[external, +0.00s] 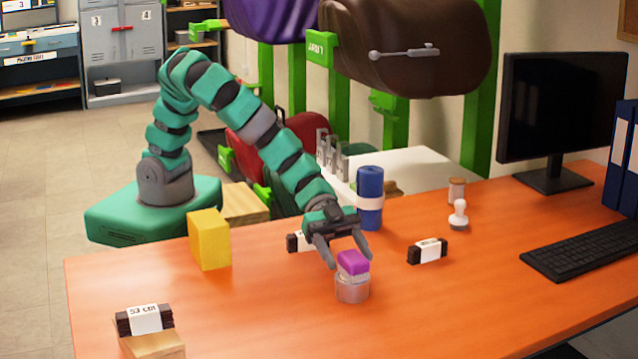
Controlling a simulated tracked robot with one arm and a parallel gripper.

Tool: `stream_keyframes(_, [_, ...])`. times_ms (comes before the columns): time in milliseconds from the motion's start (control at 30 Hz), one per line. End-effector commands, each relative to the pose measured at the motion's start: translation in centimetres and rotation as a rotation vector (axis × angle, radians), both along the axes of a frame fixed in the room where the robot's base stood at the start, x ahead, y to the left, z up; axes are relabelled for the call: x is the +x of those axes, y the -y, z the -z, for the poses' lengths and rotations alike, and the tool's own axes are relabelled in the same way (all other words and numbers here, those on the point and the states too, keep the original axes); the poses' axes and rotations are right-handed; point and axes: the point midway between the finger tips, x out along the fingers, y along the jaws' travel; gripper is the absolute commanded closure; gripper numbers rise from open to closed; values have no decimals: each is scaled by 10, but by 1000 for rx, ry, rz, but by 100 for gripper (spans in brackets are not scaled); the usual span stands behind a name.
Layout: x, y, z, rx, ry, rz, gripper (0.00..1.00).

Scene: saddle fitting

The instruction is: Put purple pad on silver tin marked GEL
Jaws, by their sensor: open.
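The purple pad (353,262) rests on top of the silver tin (352,289), which stands on the orange desk. The pad looks slightly tilted or offset on the tin. Any GEL marking on the tin cannot be read here. My gripper (346,262) is open, with its two dark fingers above and behind the pad, one to each side of it. The pad appears free of the fingers, though the exact gap is hard to tell.
A yellow block (209,239) stands to the left and a blue roll (369,197) behind the tin. A dark block with a white label (427,251) lies to the right, another (145,319) at front left. The desk (260,310) is clear in front.

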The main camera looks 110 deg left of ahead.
Motion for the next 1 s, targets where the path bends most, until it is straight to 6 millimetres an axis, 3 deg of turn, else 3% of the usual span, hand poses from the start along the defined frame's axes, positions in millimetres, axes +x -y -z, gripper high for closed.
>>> stream_keyframes(500, [-53, -54, -34, 3, 2, -2, 38])
stream_keyframes(1000, [-62, -64, -40, 2, 7, -5, 38])
